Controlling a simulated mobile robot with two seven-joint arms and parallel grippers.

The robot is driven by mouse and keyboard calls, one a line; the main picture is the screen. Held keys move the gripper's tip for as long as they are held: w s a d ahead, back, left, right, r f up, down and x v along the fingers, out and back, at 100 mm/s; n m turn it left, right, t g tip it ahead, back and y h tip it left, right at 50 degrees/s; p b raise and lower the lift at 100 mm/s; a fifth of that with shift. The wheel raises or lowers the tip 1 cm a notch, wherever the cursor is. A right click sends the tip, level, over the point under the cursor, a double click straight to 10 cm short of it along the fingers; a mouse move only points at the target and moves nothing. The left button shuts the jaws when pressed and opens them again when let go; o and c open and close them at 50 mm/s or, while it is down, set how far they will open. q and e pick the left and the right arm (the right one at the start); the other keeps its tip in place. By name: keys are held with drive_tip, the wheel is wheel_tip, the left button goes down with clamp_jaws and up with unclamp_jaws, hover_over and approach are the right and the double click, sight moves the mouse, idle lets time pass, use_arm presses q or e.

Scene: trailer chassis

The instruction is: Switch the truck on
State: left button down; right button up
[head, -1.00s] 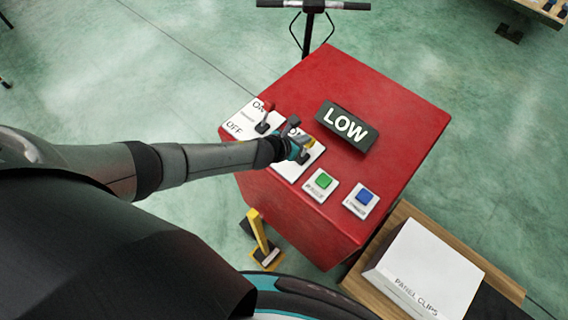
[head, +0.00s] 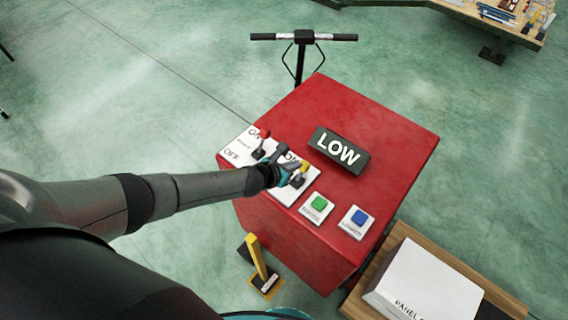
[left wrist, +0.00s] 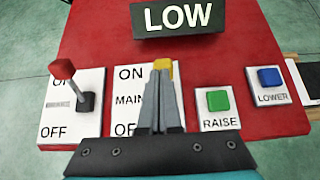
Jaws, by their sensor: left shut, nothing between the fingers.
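The red control box (head: 385,130) carries two lever switches on white plates. The yellow-knobbed lever (head: 303,167) is on the plate marked ON, MAIN and OFF; its knob (left wrist: 163,68) shows near the ON end in the left wrist view, and its stem is hidden behind my fingers. My left gripper (head: 287,160) is shut and empty, right at this lever; its fingers (left wrist: 160,95) cover the middle of the plate. I cannot tell whether they touch the lever. My right gripper is not in view.
A red-knobbed lever (left wrist: 62,69) on another ON/OFF plate stands left of MAIN. Right of it are a green RAISE button (left wrist: 217,100) and a blue LOWER button (left wrist: 269,78). A dark LOW sign (head: 338,150) is behind. A white box (head: 425,285) sits at lower right.

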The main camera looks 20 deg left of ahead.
use_arm(q)
drive_tip(key=s+a+r+p, duration=0.1)
drive_tip(key=s+r+p, duration=0.2)
drive_tip(key=r, duration=0.7)
drive_tip(key=shift+s, duration=0.25)
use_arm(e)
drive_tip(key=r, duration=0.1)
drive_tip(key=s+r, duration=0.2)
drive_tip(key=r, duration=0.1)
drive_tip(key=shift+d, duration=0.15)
